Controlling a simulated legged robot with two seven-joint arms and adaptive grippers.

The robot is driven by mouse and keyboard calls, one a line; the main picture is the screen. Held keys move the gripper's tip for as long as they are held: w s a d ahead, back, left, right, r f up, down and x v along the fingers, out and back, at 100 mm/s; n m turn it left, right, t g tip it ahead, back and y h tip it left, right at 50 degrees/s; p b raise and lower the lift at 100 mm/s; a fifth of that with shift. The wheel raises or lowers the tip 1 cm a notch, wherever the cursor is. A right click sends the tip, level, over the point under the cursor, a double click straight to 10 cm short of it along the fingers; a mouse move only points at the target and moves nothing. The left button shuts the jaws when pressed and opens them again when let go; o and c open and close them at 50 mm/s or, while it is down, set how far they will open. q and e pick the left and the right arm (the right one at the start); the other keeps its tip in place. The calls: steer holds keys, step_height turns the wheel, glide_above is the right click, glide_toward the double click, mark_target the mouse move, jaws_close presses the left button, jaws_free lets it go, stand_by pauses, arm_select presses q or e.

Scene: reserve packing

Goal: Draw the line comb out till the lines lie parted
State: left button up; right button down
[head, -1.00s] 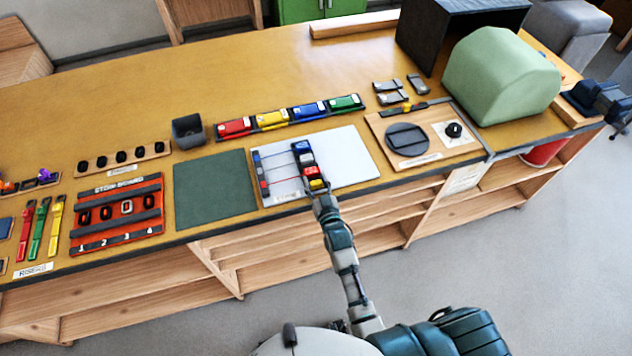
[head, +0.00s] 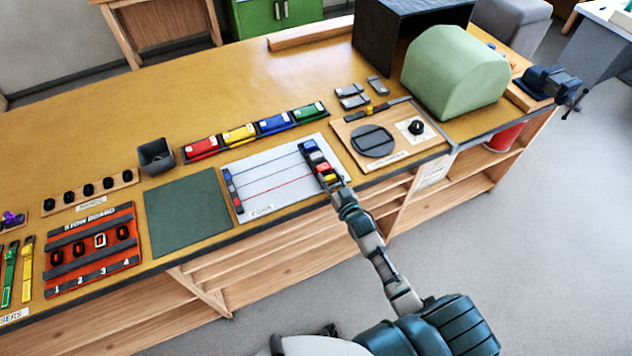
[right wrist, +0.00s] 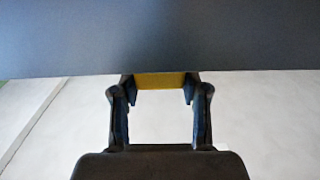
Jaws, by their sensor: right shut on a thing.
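The line comb (head: 316,160), a dark bar with blue, red and yellow blocks, stands near the right end of a white board (head: 280,202). Several thin lines (head: 272,170), blue-grey and red, run side by side, apart from each other, from a dark bar (head: 232,190) at the board's left to the comb. My right gripper (head: 335,185) is at the comb's near end. In the right wrist view its fingers (right wrist: 160,100) stand on either side of a yellow piece (right wrist: 160,80), shut on the comb. The gripper hides the comb's near tip. My left gripper is not in view.
A green mat (head: 188,215) lies left of the board, and a wooden plate with a dark disc (head: 373,141) lies to its right. A row of coloured cases (head: 257,129) and a dark cup (head: 156,156) stand behind. The bench's back left is clear.

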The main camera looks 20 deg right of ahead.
steer(key=shift+a+f, duration=0.1)
steer(key=shift+a, duration=0.1)
steer(key=c, duration=0.6)
jaws_free()
steer(key=shift+a, duration=0.1)
steer(key=shift+o, duration=0.2)
steer(key=shift+s+d, duration=0.1)
steer(key=shift+d, duration=0.1)
steer(key=shift+s, duration=0.3)
steer(key=s, duration=1.1)
steer(key=shift+d, duration=0.15)
